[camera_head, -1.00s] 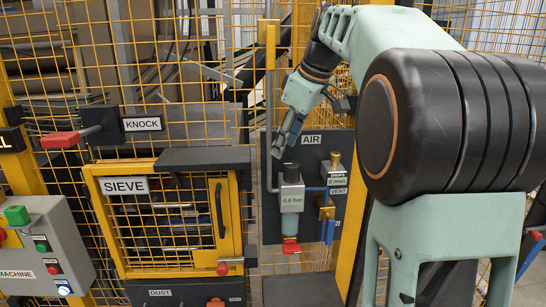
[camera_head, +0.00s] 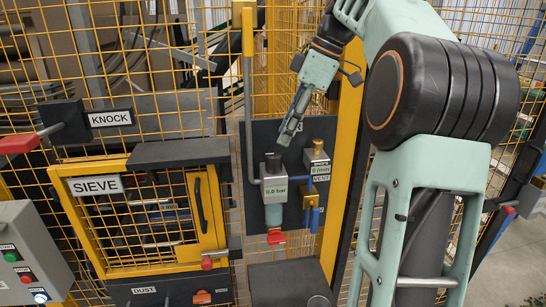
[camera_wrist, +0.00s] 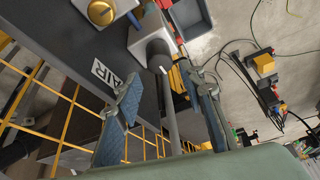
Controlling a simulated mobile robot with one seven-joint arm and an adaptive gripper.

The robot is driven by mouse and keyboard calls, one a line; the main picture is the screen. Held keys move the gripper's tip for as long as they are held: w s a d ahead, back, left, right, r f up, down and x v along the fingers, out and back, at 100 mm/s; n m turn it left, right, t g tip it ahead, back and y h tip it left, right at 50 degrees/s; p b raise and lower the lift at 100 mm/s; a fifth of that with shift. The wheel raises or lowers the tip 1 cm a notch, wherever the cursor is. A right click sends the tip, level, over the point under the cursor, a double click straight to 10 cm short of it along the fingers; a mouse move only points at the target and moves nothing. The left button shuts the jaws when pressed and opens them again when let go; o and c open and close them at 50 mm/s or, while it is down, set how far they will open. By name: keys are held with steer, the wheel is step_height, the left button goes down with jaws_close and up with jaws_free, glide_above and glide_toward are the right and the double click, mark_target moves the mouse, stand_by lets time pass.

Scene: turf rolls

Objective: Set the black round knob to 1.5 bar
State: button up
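The black round knob (camera_head: 273,159) tops the grey regulator body (camera_head: 274,181) on the dark AIR panel (camera_head: 262,133). The display (camera_head: 275,191) on the regulator reads 0.0 bar. My gripper (camera_head: 286,139) is just above and slightly right of the knob in the head view, pointing down at a slant. In the wrist view my gripper (camera_wrist: 168,110) is open, its two fingers well apart with nothing between the pads. The knob (camera_wrist: 159,53) shows there beyond the fingertips, apart from them. The AIR label (camera_wrist: 106,72) is seen there, but mostly hidden by my gripper in the head view.
Right of the regulator are a brass-topped vent valve (camera_head: 317,150) and blue pipe. A red-handled tap (camera_head: 275,236) sits below the regulator. A vertical grey pipe (camera_head: 250,120) and yellow post (camera_head: 345,150) flank the panel. The SIEVE door (camera_head: 150,225) stands left.

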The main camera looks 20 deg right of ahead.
mark_target(275, 154)
steer(key=x, duration=0.8)
steer(key=c, duration=0.9)
steer(key=shift+b, duration=0.3)
